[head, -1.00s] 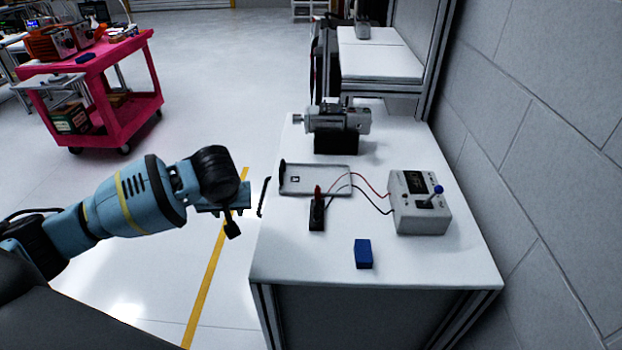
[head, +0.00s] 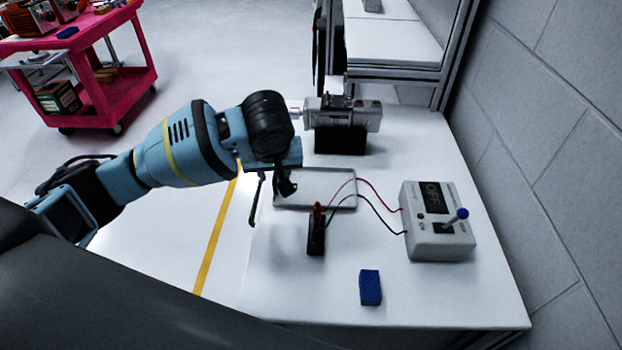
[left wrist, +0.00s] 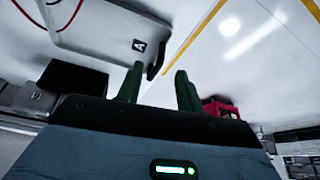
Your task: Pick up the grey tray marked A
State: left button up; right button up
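My right gripper is in neither view.
A grey motor on a black block (head: 340,138) stands behind the tray. A black stand with a red clip (head: 316,235) is in front, wired to a control box (head: 437,220). A blue block (head: 370,287) lies nearer. A pink cart (head: 110,85) stands left.

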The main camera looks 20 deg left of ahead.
aim_at(275, 186)
pick_arm(q)
jog(key=shift+s, duration=0.2)
jog(key=x, duration=0.2)
jog(key=shift+w+f, duration=0.15)
jog(key=shift+f, duration=0.15)
jog(key=shift+x, duration=2.5)
jog(key=shift+a, duration=0.15)
grip_shut()
